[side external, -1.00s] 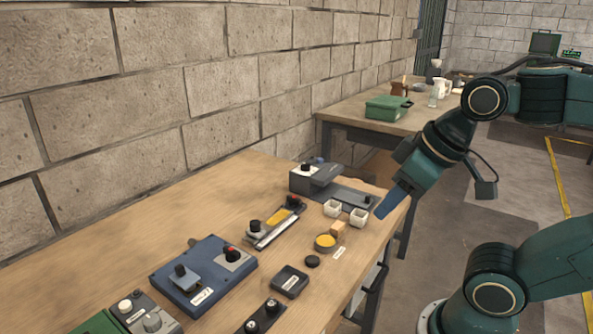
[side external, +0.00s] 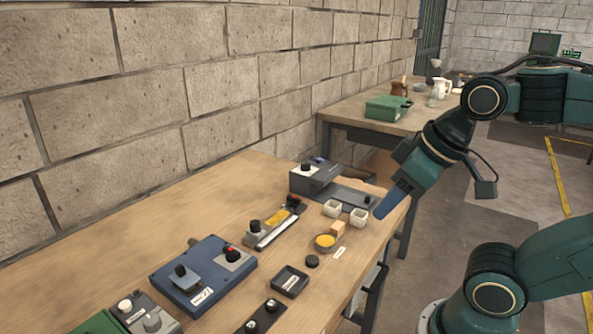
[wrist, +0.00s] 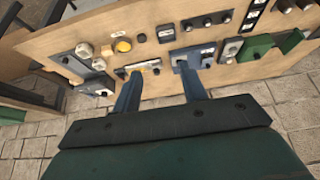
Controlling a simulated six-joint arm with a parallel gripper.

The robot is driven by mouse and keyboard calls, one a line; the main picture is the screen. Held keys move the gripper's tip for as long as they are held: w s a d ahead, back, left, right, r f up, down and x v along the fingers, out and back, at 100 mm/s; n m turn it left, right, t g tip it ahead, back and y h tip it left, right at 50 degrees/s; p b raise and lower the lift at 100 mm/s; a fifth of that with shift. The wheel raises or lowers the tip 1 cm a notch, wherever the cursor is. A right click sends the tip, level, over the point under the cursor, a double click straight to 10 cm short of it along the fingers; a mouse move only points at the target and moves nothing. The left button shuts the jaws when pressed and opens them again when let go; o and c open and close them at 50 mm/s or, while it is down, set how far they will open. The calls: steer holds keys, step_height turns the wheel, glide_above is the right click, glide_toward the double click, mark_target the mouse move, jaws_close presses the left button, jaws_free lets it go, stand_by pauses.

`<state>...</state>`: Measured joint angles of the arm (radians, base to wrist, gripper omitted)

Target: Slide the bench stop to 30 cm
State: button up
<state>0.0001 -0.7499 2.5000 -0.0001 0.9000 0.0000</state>
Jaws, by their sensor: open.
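A slim grey rail unit (side external: 262,236) with a yellow strip lies on the wooden bench; I take it to be the bench stop. It has a black knob (side external: 255,226) near its left end and a dark red-topped part at its right end. Its scale marks are too small to read. In the wrist view, the rail unit (wrist: 152,67) shows beyond my fingers. My gripper (wrist: 160,88) is open and empty, its two blue fingers apart. In the side view, my gripper (side external: 386,203) hangs near the bench's right edge, apart from the rail unit.
A blue box with knobs (side external: 213,283) stands left of the rail. A grey machine (side external: 318,178), white cups (side external: 332,208), a yellow-filled dish (side external: 325,242) and a black tray (side external: 290,281) are nearby. Bare wood lies along the wall.

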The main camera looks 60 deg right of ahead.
steer(key=shift+o, duration=0.2)
steer(key=shift+w+r, duration=0.3)
steer(key=shift+w, duration=0.15)
steer(key=w+r+g, duration=0.1)
steer(key=w+r, duration=0.2)
steer(key=w, duration=0.6)
steer(key=m+g, duration=0.1)
steer(key=g, duration=0.4)
glide_above(255, 222)
step_height(255, 222, down, 13)
step_height(255, 222, down, 14)
steer(key=shift+r, duration=0.15)
